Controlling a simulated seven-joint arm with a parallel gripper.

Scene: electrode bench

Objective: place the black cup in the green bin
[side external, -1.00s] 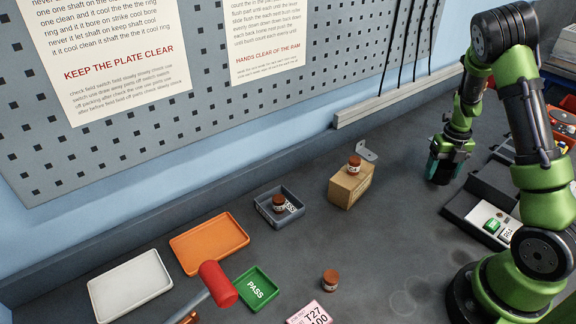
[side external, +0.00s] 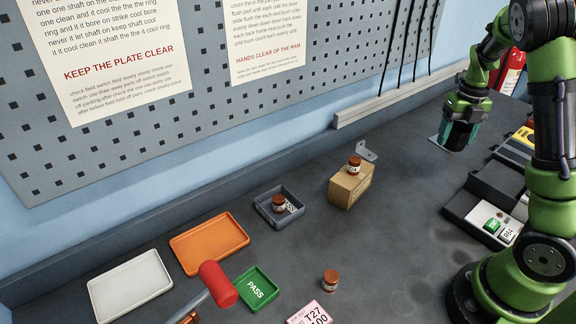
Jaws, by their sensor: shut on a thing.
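My gripper (side external: 459,132) is at the upper right, far from the green bin. Its teal fingers are shut on a dark object that looks like the black cup (side external: 457,136); the fingers hide much of it. I cannot tell whether its base touches the bench. The green bin (side external: 272,276), a shallow green tray marked PASS, lies at the lower middle and looks empty. A red hammer head is just left of it.
An orange tray (side external: 243,243) and a white tray (side external: 122,312) lie left of the bin. A grey tray (side external: 290,222) holds a brown-capped jar. Another jar (side external: 355,166) stands on a cardboard box (side external: 346,196), a third (side external: 330,281) on the bench. The bench between gripper and box is mostly clear.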

